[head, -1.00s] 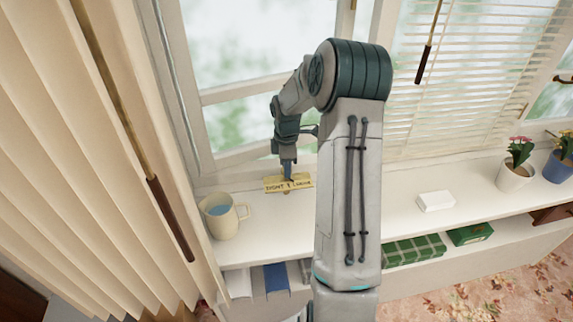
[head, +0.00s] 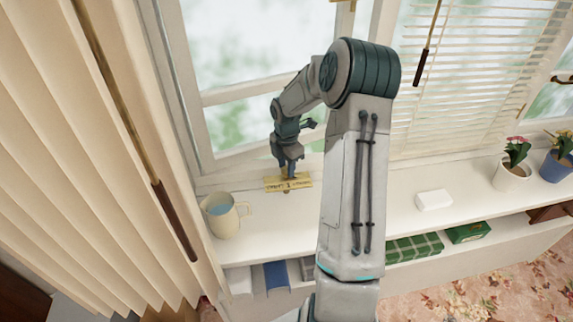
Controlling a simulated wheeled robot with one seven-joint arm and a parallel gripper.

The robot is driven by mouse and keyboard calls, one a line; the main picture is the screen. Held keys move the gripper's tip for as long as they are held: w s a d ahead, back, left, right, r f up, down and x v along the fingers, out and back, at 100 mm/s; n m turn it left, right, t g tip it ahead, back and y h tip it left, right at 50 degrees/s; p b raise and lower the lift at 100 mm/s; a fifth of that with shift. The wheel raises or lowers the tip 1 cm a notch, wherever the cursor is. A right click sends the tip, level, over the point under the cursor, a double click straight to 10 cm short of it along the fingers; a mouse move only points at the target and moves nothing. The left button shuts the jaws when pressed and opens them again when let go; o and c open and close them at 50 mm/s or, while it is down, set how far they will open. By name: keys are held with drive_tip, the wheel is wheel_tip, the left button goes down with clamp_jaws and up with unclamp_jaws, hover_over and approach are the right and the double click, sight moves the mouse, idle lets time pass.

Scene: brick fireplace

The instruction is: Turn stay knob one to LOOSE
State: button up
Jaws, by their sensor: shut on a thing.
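A yellow label plate (head: 301,181) lies on the white window sill below the window frame. Its lettering is small; it seems to carry words on either side of the knob. Stay knob one (head: 290,185) is at the middle of the plate, mostly hidden by my fingers, so its pointing direction cannot be read. My gripper (head: 290,173) points down over the plate and is shut on the knob.
A white box (head: 433,200) and flower pots (head: 513,174) stand to the right. The sill between plate and box is partly hidden by my arm.

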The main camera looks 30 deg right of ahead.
sight(286, 169)
drive_tip(key=shift+w, duration=0.1)
drive_tip(key=o, duration=1)
drive_tip(key=shift+r, duration=0.1)
wheel_tip(286, 169, up, 14)
drive_tip(key=shift+a+f+b, duration=0.1)
drive_tip(key=shift+f+b, duration=0.05)
drive_tip(key=shift+b, duration=0.6)
drive_tip(key=s+a+r+m+t+h, duration=0.1)
drive_tip(key=s+a+r+m, duration=0.5)
drive_tip(key=s+a+m, duration=0.7)
drive_tip(key=s+m, duration=0.1)
drive_tip(key=s, duration=0.3)
drive_tip(key=s+a+m+t, duration=0.1)
drive_tip(key=s+m, duration=0.2)
drive_tip(key=s, duration=0.2)
drive_tip(key=s+a+f+m+t+y, duration=0.1)
drive_tip(key=s+a+m, duration=0.1)
drive_tip(key=s+m, duration=0.1)
drive_tip(key=shift+s+f, duration=0.1)
drive_tip(key=shift+s, duration=0.8)
